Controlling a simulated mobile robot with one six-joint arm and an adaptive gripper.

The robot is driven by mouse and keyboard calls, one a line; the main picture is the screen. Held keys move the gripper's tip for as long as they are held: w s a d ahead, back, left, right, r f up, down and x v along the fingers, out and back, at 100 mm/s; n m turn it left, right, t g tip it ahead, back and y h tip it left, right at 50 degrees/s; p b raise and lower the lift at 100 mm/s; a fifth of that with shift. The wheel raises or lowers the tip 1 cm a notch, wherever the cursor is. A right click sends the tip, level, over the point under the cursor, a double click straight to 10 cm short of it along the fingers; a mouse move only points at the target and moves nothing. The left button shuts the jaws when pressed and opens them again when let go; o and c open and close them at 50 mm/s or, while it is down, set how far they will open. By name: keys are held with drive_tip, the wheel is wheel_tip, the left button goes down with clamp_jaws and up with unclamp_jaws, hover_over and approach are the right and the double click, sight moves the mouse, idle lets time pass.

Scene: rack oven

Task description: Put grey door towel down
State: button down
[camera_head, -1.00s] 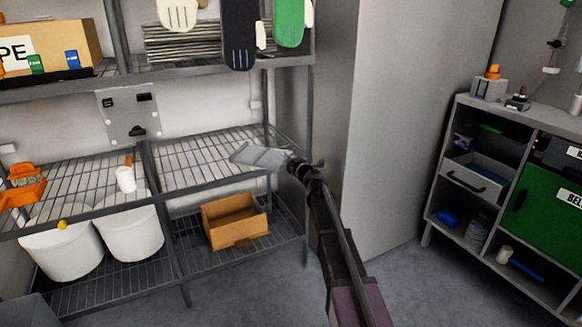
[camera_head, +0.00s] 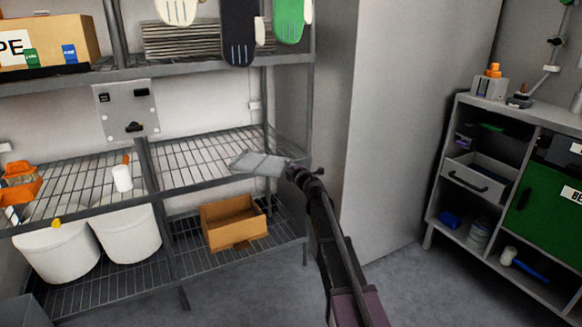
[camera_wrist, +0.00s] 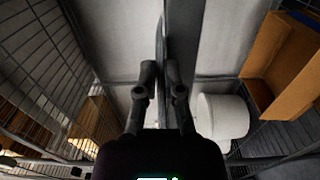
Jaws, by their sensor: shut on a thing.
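The grey door towel (camera_head: 260,164) is a flat light-grey piece at the tip of my arm in the head view. My gripper (camera_head: 293,172) is shut on its right end. The towel reaches out to the left, over or just in front of the right part of the wire middle shelf (camera_head: 195,158). I cannot tell whether it touches the shelf. In the wrist view my gripper's two fingers (camera_wrist: 160,95) point ahead, with a thin grey edge, seemingly the towel (camera_wrist: 160,40), between them.
An open cardboard box (camera_head: 232,222) and white buckets (camera_head: 130,234) stand below the middle shelf. A white cup (camera_head: 122,178) and an orange holder (camera_head: 18,184) are at its left. Mitts (camera_head: 238,30) hang above. A grey cabinet (camera_head: 405,120) stands right of the rack.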

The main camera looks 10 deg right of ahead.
drive_tip(key=shift+f, duration=0.2)
drive_tip(key=c, duration=0.8)
unclamp_jaws()
drive_tip(key=shift+o, duration=0.2)
drive_tip(key=shift+r, duration=0.2)
drive_tip(key=v, duration=1.2)
drive_tip(key=shift+s, duration=0.15)
